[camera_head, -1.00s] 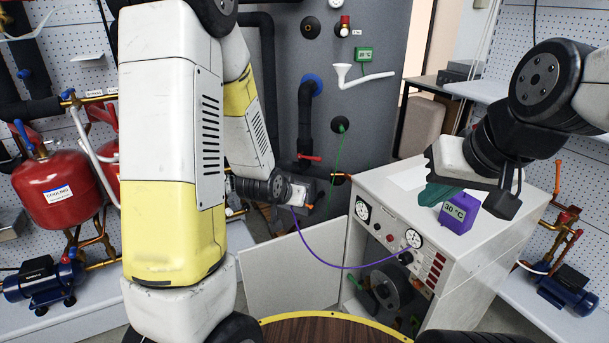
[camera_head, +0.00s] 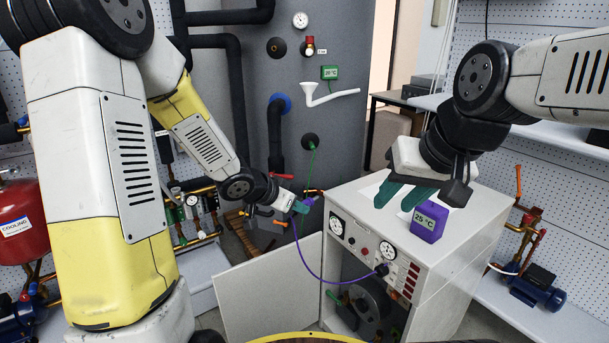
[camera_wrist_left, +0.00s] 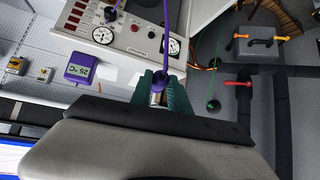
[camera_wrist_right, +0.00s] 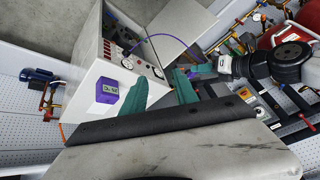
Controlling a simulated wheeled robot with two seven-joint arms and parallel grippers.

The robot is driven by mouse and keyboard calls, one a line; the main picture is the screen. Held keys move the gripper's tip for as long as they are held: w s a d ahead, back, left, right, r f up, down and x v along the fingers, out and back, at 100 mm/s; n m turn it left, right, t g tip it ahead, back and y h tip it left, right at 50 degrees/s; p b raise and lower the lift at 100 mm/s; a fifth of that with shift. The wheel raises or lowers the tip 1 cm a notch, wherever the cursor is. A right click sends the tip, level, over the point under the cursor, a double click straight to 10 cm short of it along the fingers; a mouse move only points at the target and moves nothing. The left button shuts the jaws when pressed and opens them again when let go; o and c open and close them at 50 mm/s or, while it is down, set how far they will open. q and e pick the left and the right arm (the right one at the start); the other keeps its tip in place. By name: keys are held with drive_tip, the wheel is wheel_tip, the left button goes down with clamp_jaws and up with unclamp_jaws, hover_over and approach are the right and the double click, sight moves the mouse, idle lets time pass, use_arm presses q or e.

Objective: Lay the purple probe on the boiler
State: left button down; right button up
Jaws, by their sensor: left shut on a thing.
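The boiler (camera_head: 468,235) is a white cabinet with gauges and red switches on its front panel. A purple display (camera_head: 429,221) reading 25 °C stands on its top; a purple cable (camera_head: 318,274) runs from the front panel to my left gripper (camera_head: 303,207). That gripper is left of the boiler, shut on the purple probe. In the left wrist view the probe (camera_wrist_left: 160,80) sits between the teal fingers, mostly hidden by them. My right gripper (camera_head: 405,195) is over the boiler top behind the display; in the right wrist view its fingers (camera_wrist_right: 160,92) are apart and empty.
A grey tank (camera_head: 345,120) with a green display (camera_head: 330,72) and a green cable stands behind. A red vessel (camera_head: 20,225) is at far left and a blue pump (camera_head: 537,290) at right. The boiler's left top area looks clear.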

drive_tip(key=w+a+r+m+g+h, duration=0.1)
drive_tip(key=w+a+m+g, duration=0.2)
drive_tip(key=w, duration=0.7)
drive_tip(key=w+a+m+g, duration=0.15)
drive_tip(key=w+a, duration=0.35)
drive_tip(key=w, duration=0.6)
drive_tip(key=w+a+f+m+g+h, duration=0.1)
drive_tip(key=w+a+f+m, duration=0.3)
drive_tip(key=w+a+f, duration=0.25)
drive_tip(key=shift+n, duration=0.25)
drive_tip(key=f, duration=1)
drive_tip(key=shift+w+d+f, duration=0.1)
drive_tip(key=shift+d+f, duration=0.1)
drive_tip(key=shift+f, duration=0.2)
clamp_jaws()
use_arm(q)
drive_tip(key=c, duration=1.2)
unclamp_jaws()
